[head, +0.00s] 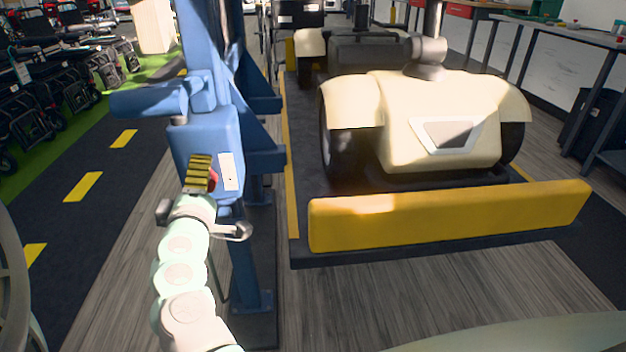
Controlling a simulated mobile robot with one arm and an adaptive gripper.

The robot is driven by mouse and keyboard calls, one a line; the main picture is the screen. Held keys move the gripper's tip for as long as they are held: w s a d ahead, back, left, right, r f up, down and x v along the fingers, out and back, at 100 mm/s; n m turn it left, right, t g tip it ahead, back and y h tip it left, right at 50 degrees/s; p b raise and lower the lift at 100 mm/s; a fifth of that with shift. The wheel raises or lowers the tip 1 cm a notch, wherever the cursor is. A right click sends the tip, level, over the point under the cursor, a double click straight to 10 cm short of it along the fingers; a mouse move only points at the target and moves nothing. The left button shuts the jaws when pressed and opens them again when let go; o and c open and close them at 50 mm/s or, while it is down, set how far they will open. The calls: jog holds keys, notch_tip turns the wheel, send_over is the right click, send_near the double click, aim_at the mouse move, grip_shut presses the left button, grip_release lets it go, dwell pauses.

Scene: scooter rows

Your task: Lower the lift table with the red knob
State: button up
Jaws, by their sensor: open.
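The red knob (213,180) shows as a small red patch on the front of a blue control box (204,140) on the lift's blue post. My gripper (199,176) is in front of the box, just left of the knob, and hides most of it. The jaws are open; I cannot tell whether they touch the knob. The lift table (450,215) has a dark platform with a yellow front stop and carries a cream scooter (440,115). A white label (229,171) is on the box, right of the knob.
Folded walkers or wheelchairs (45,90) line the left side beyond a dark lane with yellow dashes. A grey workbench (570,35) stands at right. The floor before the lift is clear.

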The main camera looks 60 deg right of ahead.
jog(key=v, duration=0.6)
jog(key=shift+s+a, duration=0.25)
jog(key=shift+s, duration=0.05)
